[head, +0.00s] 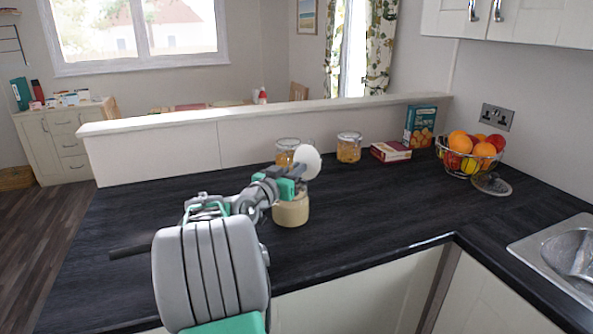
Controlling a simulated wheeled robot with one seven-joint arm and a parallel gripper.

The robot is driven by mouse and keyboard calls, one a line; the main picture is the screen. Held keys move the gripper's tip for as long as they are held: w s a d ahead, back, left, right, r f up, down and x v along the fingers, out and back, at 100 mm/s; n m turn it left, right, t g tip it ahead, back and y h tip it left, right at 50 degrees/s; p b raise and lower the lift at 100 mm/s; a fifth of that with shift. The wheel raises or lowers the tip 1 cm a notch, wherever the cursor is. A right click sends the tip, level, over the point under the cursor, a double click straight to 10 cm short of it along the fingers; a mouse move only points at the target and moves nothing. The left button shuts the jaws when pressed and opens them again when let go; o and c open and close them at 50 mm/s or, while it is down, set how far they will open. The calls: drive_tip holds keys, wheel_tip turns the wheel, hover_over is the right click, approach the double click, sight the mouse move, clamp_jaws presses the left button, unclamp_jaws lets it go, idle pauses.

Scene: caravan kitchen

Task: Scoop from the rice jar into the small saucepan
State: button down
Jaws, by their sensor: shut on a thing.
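The rice jar (291,210) stands on the dark worktop with pale beige contents; my gripper and a white round piece hide its top. My gripper (299,176) is just above the jar, shut on what looks like a white scoop (307,160). The scoop's round end shows at the gripper's tip; its handle is hidden, and I cannot tell whether it holds rice. A dark straight handle (131,250) sticks out left of my arm, perhaps the small saucepan's; the pan's body is hidden behind my arm.
Two jars with orange contents (349,148) (286,149), a red box (391,152) and a blue box (420,126) stand at the back. A fruit basket (467,171), a glass lid (491,184) and the sink (558,246) are right. The worktop between is clear.

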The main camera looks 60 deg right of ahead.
wheel_tip(320, 180, up, 10)
drive_tip(key=p, duration=0.4)
idle(0.6)
